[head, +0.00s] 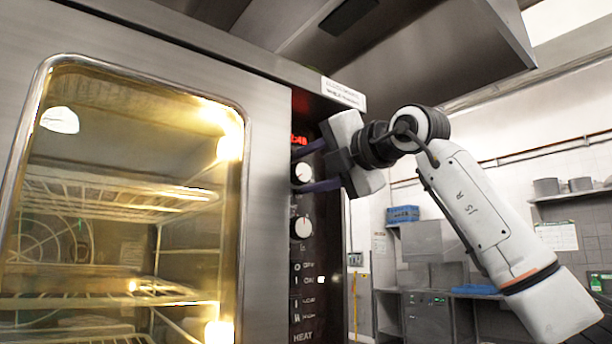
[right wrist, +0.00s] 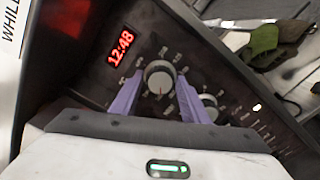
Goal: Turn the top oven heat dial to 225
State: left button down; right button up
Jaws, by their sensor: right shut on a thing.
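The top oven dial (head: 304,173) is a round white knob on the black control panel (head: 310,265), right of the oven door. My right gripper (head: 298,170) reaches in from the right with its two purple fingers above and below this knob. In the right wrist view the fingers (right wrist: 161,84) stand on either side of the top dial (right wrist: 159,77) and are shut on it. My left gripper is not in view.
A second white dial (head: 303,229) sits just below, close to the lower finger. A red display (right wrist: 121,47) above reads 12:48. Several switches are lower on the panel. The glass oven door (head: 120,200) is closed, with lit racks behind it. A metal hood hangs overhead.

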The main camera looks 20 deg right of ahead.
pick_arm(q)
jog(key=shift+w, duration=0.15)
pick_arm(e)
jog(key=shift+m, duration=0.4)
jog(key=o, duration=0.9)
jog(key=shift+c, duration=0.2)
jog(key=shift+s+d+b, duration=0.15)
jog(key=shift+s+b, duration=0.1)
jog(key=shift+b, duration=0.05)
pick_arm(q)
jog(key=b, duration=0.1)
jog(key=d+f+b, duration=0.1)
jog(key=b, duration=0.1)
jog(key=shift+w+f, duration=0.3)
pick_arm(e)
jog(key=v, duration=0.9)
jog(key=shift+s, duration=0.35)
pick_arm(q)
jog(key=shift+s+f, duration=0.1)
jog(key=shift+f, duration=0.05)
pick_arm(e)
jog(key=shift+d+r, duration=0.1)
